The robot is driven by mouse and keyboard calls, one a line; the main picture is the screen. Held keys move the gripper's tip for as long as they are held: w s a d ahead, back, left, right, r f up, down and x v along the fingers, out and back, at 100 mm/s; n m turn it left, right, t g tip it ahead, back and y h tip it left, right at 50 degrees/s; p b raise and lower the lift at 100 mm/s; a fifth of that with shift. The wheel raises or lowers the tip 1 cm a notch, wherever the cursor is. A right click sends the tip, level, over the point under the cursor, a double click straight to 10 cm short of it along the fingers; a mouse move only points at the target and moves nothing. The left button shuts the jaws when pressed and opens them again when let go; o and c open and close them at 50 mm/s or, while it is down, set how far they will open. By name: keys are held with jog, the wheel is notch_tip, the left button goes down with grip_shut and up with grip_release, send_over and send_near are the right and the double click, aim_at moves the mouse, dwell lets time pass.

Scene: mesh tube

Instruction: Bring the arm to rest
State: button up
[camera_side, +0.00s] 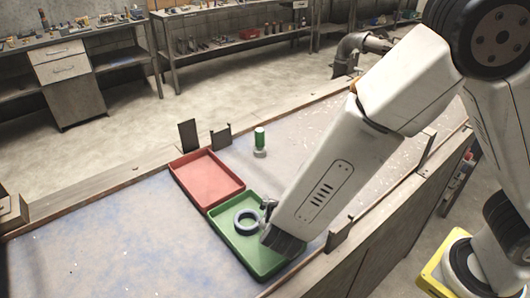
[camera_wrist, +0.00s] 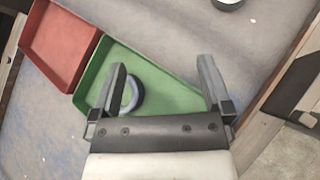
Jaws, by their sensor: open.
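My gripper (camera_wrist: 162,85) is open in the wrist view, with its two dark fingers spread wide and nothing gripped between them. In the side view my arm reaches down from the right, and its end is over the right part of the green tray (camera_side: 240,254); the fingers are mostly hidden there. A blue-grey ring (camera_side: 234,224) lies in the green tray. In the wrist view the ring (camera_wrist: 137,92) shows beside the left finger, partly covered by it. I cannot tell the height of the fingers above the tray.
A red tray (camera_side: 208,180), empty, adjoins the green tray. A green and white cylinder (camera_side: 260,142) stands on the table behind the trays. Dark upright brackets (camera_side: 188,136) stand at the table's back edge, and another (camera_side: 338,235) at the near edge. The table's left part is clear.

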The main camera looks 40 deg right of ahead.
jog(key=s+d+r+m+g+y, duration=0.1)
jog(key=s+d+m+g+y, duration=0.1)
jog(key=d+m, duration=0.5)
jog(key=s+d+r+m+g+y, duration=0.2)
jog(key=s+d+m+y, duration=0.3)
jog(key=m, duration=1.2)
jog(key=shift+d+g+y, duration=0.3)
jog(key=shift+d+g, duration=0.4)
jog(key=shift+d, duration=0.55)
